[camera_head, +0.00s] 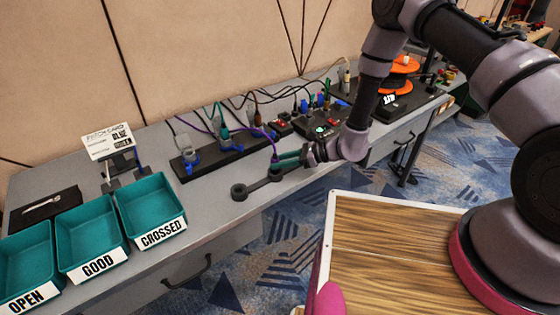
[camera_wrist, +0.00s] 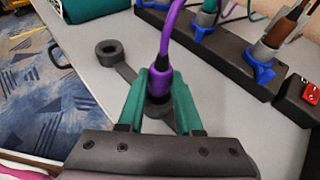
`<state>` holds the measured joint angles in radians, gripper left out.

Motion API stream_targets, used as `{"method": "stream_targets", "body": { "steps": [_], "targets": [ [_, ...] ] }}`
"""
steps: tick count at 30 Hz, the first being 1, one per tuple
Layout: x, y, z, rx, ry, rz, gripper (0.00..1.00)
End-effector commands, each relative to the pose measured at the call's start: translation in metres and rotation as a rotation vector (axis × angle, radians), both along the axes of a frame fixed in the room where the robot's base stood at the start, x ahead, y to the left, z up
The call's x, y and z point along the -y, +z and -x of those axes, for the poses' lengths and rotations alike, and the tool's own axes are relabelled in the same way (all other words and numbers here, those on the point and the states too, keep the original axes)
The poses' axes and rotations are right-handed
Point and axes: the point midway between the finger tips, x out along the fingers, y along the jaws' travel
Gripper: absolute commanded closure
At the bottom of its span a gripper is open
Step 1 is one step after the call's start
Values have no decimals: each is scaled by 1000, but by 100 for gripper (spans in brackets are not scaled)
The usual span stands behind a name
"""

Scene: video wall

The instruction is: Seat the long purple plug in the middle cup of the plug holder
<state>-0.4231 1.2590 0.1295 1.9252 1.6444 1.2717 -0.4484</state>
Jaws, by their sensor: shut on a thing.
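The long purple plug (camera_wrist: 174,78) stands roughly upright between the teal fingers of my gripper (camera_wrist: 160,88), which is shut on it. In the head view the plug (camera_head: 274,157) and my gripper (camera_head: 285,160) are at the bench's front edge. The dark grey plug holder (camera_head: 257,184) lies on the bench. Its near-left end cup (camera_head: 239,191) is empty, also in the wrist view (camera_wrist: 109,52). The middle cup (camera_head: 275,171) is directly below the plug. I cannot tell whether the plug's lower end is inside it. My gripper hides the holder's far part.
A purple cable rises from the plug towards a dark socket strip (camera_head: 205,160) with blue clips behind. Teal trays (camera_head: 150,208) marked OPEN, GOOD and CROSSED stand left. A box with red switches and an orange reel (camera_head: 400,65) are at right. The grey bench (camera_head: 215,212) is clear around the holder.

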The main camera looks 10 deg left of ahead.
Motion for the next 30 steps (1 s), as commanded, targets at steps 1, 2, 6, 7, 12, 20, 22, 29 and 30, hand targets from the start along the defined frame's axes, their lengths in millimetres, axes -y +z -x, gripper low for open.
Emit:
{"method": "stream_targets", "body": {
  "steps": [1, 2, 6, 7, 12, 20, 22, 29, 30],
  "targets": [
    [0, 0, 0, 0, 0, 0, 100],
    [0, 0, 0, 0, 0, 0, 100],
    [0, 0, 0, 0, 0, 0, 100],
    [0, 0, 0, 0, 0, 0, 100],
    [0, -3, 0, 0, 0, 0, 100],
    [0, -9, 0, -1, 0, 0, 100],
    [0, -9, 0, -1, 0, 0, 100],
    [0, -9, 0, 0, 0, 0, 100],
    [0, -9, 0, 0, 0, 0, 55]
  ]
}}
